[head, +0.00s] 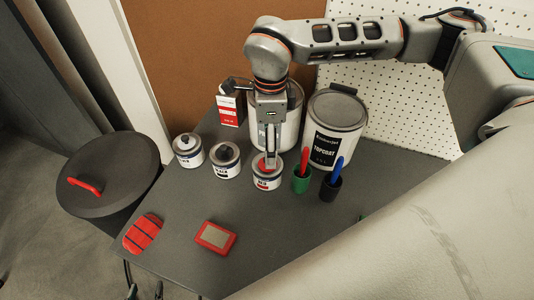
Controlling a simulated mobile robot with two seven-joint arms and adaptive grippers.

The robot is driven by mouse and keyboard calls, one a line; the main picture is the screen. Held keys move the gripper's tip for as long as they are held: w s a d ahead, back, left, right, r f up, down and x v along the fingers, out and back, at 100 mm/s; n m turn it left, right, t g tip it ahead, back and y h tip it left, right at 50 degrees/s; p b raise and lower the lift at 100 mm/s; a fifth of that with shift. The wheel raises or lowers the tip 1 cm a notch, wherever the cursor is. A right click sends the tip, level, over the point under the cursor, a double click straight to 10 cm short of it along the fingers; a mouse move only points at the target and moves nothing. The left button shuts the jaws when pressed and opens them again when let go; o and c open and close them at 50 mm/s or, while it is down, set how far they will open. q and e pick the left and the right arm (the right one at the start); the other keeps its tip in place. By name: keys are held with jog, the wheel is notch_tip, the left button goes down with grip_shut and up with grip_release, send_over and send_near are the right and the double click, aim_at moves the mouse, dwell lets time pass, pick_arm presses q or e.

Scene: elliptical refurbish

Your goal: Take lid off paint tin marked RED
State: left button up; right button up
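The small white paint tin with a red label patch (267,183) stands on the dark table, the rightmost of three small tins. My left gripper (270,162) points straight down over this tin, with its fingertips at the top of it. The fingers hide much of the tin's top, so I cannot tell whether they are shut on the lid's knob. My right gripper is not in view.
A green cup (300,185) and a dark cup (330,190) stand close right of the red tin. A large TOPCOAT tin (335,135), another large tin (290,133) and a red-white box (229,110) stand behind. A red-framed device (215,238) and red striped pad (143,233) lie in front.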

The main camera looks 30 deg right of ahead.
aim_at(258, 162)
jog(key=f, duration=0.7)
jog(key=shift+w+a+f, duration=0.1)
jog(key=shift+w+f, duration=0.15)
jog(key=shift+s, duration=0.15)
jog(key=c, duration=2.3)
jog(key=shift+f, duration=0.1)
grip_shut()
